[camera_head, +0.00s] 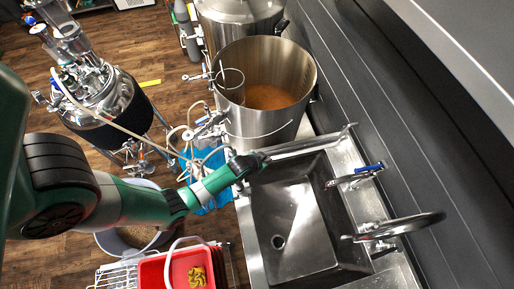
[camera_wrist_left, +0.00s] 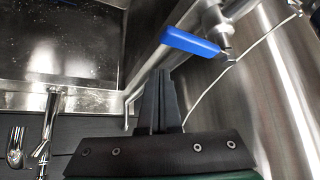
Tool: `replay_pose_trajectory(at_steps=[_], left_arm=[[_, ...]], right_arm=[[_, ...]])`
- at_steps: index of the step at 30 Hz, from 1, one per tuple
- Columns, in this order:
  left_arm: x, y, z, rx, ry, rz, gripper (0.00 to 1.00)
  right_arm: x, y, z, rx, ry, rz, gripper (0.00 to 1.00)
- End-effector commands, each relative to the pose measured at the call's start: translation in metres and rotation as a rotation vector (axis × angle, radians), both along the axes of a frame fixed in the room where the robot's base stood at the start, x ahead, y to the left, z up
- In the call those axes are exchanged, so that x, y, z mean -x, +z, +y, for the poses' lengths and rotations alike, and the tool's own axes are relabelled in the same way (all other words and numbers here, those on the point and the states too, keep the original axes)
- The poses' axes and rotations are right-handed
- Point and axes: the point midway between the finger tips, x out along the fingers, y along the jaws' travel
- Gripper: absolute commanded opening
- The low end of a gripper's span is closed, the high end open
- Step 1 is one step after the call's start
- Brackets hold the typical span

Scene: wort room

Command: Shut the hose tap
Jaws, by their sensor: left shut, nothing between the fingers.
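In the wrist view a blue lever handle (camera_wrist_left: 190,42) sits on a metal pipe fitting beside a curved steel wall. My left gripper (camera_wrist_left: 160,78) is shut and empty, with its black fingertips just below and left of the lever. A gap seems to show between them, but contact is hard to judge. In the head view my left gripper (camera_head: 262,160) is at the sink's upper left corner, below the steel pot. A blue-handled tap (camera_head: 370,168) stands on the sink's right side. I cannot tell whether both views show the same blue handle. My right gripper is not in view.
The steel sink (camera_head: 258,235) is empty, with a curved faucet (camera_head: 405,224) at its right. The open pot (camera_head: 300,105) holds orange-brown liquid. Pale hoses (camera_head: 185,140) hang left of the pot. A red bin (camera_head: 150,272) stands below my left arm.

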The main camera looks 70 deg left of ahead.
Motion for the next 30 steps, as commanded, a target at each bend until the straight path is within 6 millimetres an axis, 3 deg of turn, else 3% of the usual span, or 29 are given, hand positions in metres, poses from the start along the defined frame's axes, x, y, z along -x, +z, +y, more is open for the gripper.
replay_pose_trajectory(at_steps=[1, 6, 12, 30], left_arm=[[0.011, 0.015, 0.001, 0.0, 0.004, -0.001, 0.0], [0.038, 0.049, 0.004, 0.001, 0.005, -0.004, 0.0], [0.058, 0.074, 0.007, -0.001, 0.002, -0.005, 0.0], [0.062, 0.079, 0.007, 0.0, 0.0, -0.004, 0.0]], right_arm=[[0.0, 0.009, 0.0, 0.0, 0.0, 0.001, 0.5], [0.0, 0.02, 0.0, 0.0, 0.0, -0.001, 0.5], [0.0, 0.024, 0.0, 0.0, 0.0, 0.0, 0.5], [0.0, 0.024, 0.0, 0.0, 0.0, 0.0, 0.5]])
